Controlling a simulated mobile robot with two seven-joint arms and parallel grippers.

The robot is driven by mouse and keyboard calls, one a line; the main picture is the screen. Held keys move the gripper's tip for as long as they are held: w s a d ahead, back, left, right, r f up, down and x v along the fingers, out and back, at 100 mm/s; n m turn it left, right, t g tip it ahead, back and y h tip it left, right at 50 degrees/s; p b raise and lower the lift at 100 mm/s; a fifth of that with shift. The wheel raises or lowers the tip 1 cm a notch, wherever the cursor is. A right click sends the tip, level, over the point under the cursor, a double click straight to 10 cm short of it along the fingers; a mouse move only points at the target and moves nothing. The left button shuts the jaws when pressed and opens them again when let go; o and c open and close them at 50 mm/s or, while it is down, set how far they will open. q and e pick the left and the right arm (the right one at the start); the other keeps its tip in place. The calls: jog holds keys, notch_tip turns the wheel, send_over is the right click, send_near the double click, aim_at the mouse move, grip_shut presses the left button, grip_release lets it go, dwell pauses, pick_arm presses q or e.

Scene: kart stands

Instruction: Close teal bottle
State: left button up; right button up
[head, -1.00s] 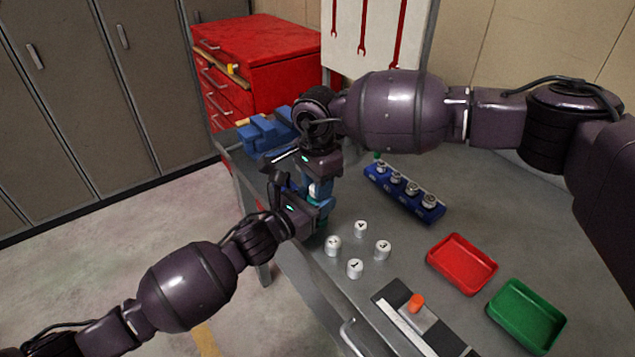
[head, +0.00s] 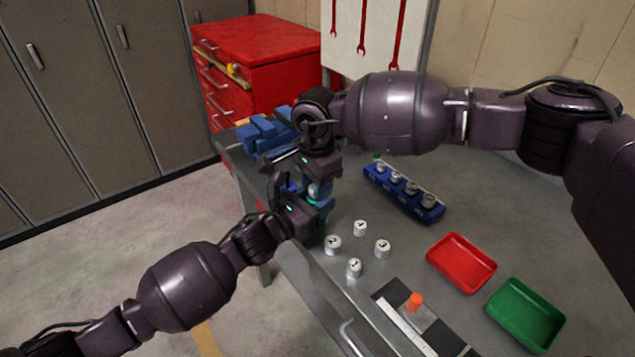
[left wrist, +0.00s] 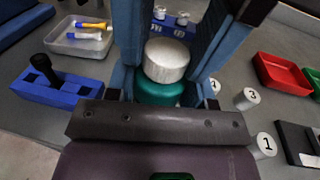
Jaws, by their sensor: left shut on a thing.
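The teal bottle (left wrist: 160,92) stands between the blue fingers of my left gripper (left wrist: 172,75), which is shut on it. A white cap (left wrist: 166,58) sits on top of the bottle; whether it is threaded tight I cannot tell. In the head view the bottle is mostly hidden by the two grippers near the table's left edge. My right gripper (head: 318,186) points down from above, right over the cap. Its fingertips are partly hidden, so I cannot tell whether they touch the cap.
Several numbered white caps (head: 382,248) stand on the table just right of the grippers. A blue rack (head: 402,190) lies behind them. A red tray (head: 461,262) and a green tray (head: 525,315) are at right. An orange-knobbed piece (head: 415,302) is in front.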

pick_arm(q)
jog(key=shift+w+d+r, duration=0.1)
jog(key=shift+d+r, duration=0.05)
jog(key=shift+r, duration=0.45)
pick_arm(e)
jog(key=shift+s+d+f, duration=0.1)
jog(key=shift+s+f, duration=0.05)
jog(key=shift+f, duration=0.4)
jog(key=shift+s+d+f, duration=0.1)
jog(key=shift+s+f, duration=0.05)
jog(key=shift+f, duration=0.35)
pick_arm(q)
grip_shut()
pick_arm(e)
jog(key=shift+o, duration=1.2)
jog(key=shift+w+a+r, duration=0.1)
jog(key=shift+r, duration=0.55)
pick_arm(q)
jog(key=shift+f, duration=0.35)
pick_arm(e)
jog(key=shift+o, duration=1)
notch_tip(320, 180, up, 9)
jog(key=shift+w+a+f, duration=0.15)
jog(key=shift+f, duration=0.05)
pick_arm(q)
jog(key=o, duration=1.3)
grip_release()
jog(key=shift+a, duration=0.2)
